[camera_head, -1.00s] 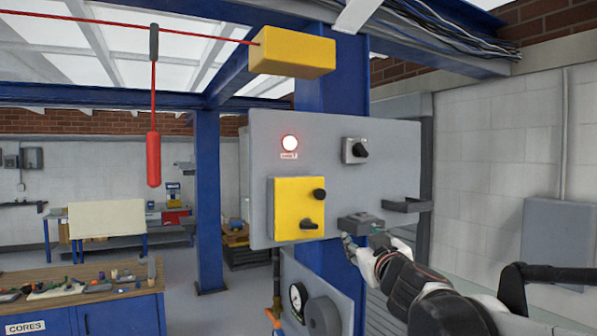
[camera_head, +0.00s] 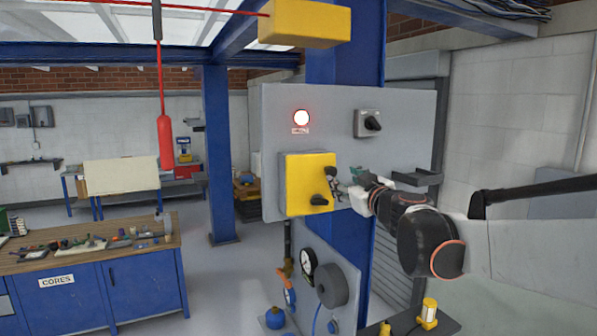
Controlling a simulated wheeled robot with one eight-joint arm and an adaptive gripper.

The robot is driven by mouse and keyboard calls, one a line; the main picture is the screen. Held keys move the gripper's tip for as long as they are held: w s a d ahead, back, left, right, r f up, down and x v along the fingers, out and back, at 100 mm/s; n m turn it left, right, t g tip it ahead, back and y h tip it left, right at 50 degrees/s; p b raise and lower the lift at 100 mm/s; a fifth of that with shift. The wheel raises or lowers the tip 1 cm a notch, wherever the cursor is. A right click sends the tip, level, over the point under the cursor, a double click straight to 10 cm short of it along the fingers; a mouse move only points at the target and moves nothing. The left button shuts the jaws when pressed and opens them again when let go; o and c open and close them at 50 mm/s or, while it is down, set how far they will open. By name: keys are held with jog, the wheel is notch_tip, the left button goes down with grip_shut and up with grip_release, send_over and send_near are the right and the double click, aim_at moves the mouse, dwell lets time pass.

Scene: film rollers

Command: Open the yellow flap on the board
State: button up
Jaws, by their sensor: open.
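The grey board (camera_head: 350,110) hangs on a blue post in the middle of the view. The yellow flap (camera_head: 302,180) is a flat square panel at its lower left and looks closed. A black knob (camera_head: 329,171) sits at the flap's upper right edge, and a black lever knob (camera_head: 318,200) sits lower on its face. My gripper (camera_head: 339,184) is open at the flap's right edge, just beside the upper knob. Its fingers are small in view, and I cannot tell whether they touch the knob.
A red lit lamp (camera_head: 301,118) is above the flap and a black rotary switch (camera_head: 372,123) is to its right. A grey bracket (camera_head: 417,178) sticks out at the board's right side. A red handle (camera_head: 165,142) hangs at left.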

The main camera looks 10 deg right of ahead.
aim_at(333, 174)
jog(key=w, duration=0.3)
jog(key=w+a+p, duration=0.1)
jog(key=w, duration=0.2)
jog(key=w+a+p, duration=0.1)
jog(key=w, duration=0.2)
jog(key=shift+w, duration=0.1)
grip_shut()
